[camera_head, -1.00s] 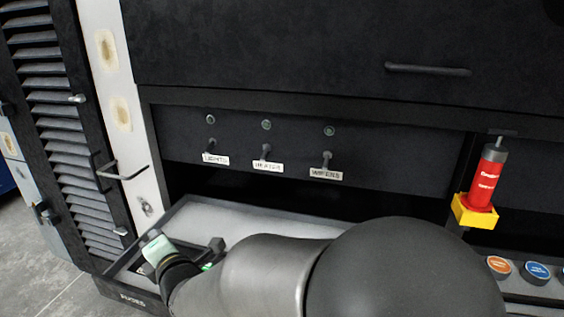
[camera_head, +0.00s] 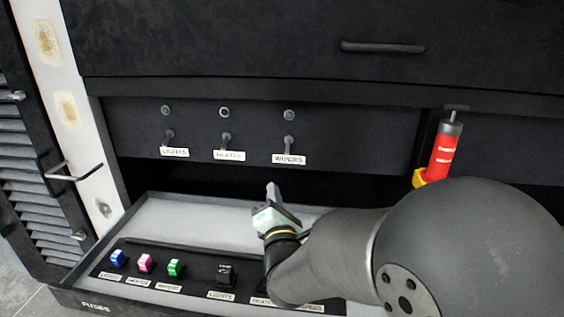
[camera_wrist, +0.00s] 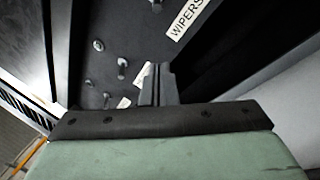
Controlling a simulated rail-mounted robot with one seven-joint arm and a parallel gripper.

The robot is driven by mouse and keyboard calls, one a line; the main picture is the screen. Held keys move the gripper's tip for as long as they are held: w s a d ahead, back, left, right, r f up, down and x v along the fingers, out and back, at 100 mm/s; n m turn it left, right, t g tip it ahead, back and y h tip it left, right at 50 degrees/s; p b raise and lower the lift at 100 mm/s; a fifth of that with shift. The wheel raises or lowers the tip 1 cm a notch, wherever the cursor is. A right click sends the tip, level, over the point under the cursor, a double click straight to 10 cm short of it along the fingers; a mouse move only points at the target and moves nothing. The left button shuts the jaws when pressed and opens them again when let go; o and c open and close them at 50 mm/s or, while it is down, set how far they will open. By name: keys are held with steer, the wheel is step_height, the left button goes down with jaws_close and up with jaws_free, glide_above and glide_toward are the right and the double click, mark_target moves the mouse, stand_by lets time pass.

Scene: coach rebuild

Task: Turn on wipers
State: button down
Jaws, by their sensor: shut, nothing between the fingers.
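The wipers switch (camera_head: 289,143) is a small grey toggle on the dark panel, the rightmost of three. Its white label (camera_head: 289,159) is below it and a small round lamp (camera_head: 289,114) is above it. My gripper (camera_head: 270,190) is shut and empty, below the panel and a little left of the wipers label, pointing up towards it and apart from the switches. In the wrist view the shut fingers (camera_wrist: 157,82) point at the panel, with the wipers label (camera_wrist: 187,20) above them to the right and the wipers toggle (camera_wrist: 156,5) at the top edge.
The lights toggle (camera_head: 168,137) and heater toggle (camera_head: 226,140) are to the left. An open fuse drawer (camera_head: 180,215) with blue, pink and green fuses lies under my arm. A red cylinder (camera_head: 444,150) is at right. A drawer handle (camera_head: 382,47) is above.

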mark_target(288, 147)
steer(key=p+x, duration=0.2)
steer(key=x, duration=0.7)
steer(key=shift+w+r+p, duration=0.15)
steer(key=shift+w+p, duration=0.1)
steer(key=shift+p, duration=0.05)
steer(key=shift+s+d+r+p, duration=0.15)
steer(key=shift+d+r+p, duration=0.15)
steer(key=shift+d+r, duration=0.25)
steer(key=shift+s+d+r+p, duration=0.15)
steer(key=shift+d+r+p, duration=0.15)
steer(key=shift+d, duration=0.35)
steer(key=shift+s+d+r, duration=0.1)
steer(key=shift+d+r, duration=0.05)
steer(key=shift+d, duration=0.15)
steer(key=shift+r, duration=0.15)
steer(key=shift+s+g+p, duration=0.1)
steer(key=shift+g+p, duration=0.3)
steer(key=shift+p, duration=0.2)
